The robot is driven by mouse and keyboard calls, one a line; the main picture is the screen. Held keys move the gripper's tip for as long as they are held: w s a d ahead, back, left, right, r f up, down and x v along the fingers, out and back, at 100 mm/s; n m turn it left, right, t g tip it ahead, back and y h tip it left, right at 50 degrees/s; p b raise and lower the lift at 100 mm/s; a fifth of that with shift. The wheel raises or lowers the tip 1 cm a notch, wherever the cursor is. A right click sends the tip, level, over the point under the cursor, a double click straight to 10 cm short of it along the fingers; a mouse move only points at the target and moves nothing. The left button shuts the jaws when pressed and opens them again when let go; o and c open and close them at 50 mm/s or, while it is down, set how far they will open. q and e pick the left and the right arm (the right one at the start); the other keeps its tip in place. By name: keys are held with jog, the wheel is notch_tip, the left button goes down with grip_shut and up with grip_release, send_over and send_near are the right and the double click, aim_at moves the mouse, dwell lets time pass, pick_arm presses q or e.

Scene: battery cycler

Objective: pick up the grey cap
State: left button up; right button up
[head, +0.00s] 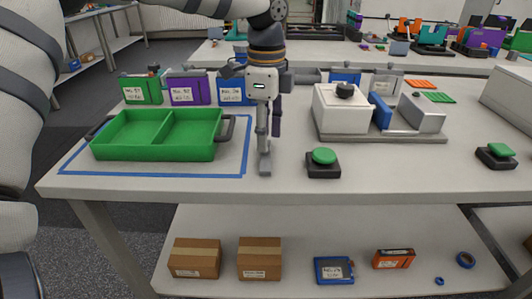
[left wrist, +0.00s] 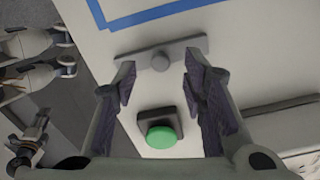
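The grey cap (head: 265,166) lies on the workbench just right of the blue tape outline, a long flat bar seen nearly end-on in the head view. In the left wrist view the cap (left wrist: 185,50) shows a round knob in its middle. My left gripper (head: 267,137) points down above it. In the left wrist view my left gripper (left wrist: 158,72) is open, its purple-padded fingers apart with the knob between them in the picture. I cannot tell whether they touch it.
A green tray (head: 185,158) stands left inside the blue tape. A green button on a black base (head: 323,163) stands close right of the cap. Behind are labelled battery boxes (head: 186,91) and a white cycler unit (head: 340,115). The bench's front edge (head: 330,188) is near.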

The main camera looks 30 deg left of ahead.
pick_arm(q)
notch_tip(320, 180, down, 2)
jog(key=shift+f, duration=0.2)
grip_shut()
